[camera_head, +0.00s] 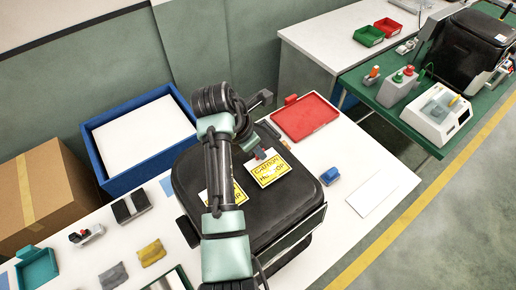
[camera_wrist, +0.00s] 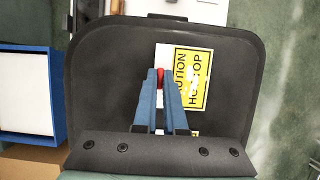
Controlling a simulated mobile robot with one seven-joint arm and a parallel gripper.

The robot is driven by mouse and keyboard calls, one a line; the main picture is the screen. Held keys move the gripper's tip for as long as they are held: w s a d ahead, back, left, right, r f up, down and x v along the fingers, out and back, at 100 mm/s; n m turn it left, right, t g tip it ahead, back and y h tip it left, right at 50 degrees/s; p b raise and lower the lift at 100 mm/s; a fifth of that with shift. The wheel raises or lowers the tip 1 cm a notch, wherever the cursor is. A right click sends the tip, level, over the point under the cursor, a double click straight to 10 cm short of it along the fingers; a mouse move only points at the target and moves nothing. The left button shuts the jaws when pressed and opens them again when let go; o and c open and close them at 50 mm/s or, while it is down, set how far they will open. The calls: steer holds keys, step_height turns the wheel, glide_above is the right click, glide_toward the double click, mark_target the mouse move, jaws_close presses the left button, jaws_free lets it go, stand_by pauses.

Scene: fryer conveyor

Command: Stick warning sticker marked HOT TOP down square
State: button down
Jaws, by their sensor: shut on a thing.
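The yellow and black warning sticker marked CAUTION HOT TOP (camera_head: 268,170) is over the right part of the dark fryer lid (camera_head: 290,205). It also shows in the wrist view (camera_wrist: 192,80), with a white strip along its left side. My gripper (camera_head: 259,154) is at the sticker's upper left edge. Its blue fingers (camera_wrist: 159,80) are closed around a small red piece at that edge. I cannot tell whether the sticker touches the lid. A second yellow label (camera_head: 236,193) lies on the lid to the left, partly hidden by my arm.
A red tray (camera_head: 305,118) and a blue block (camera_head: 331,176) are on the white table beside the lid. A blue-rimmed box (camera_head: 97,130) stands at left. Small tools and pads (camera_head: 152,253) lie at the front left. A white sheet (camera_head: 371,198) is at right.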

steer(key=shift+f, duration=0.4)
steer(key=shift+c, duration=1.8)
jaws_free()
steer(key=shift+r, duration=3.55)
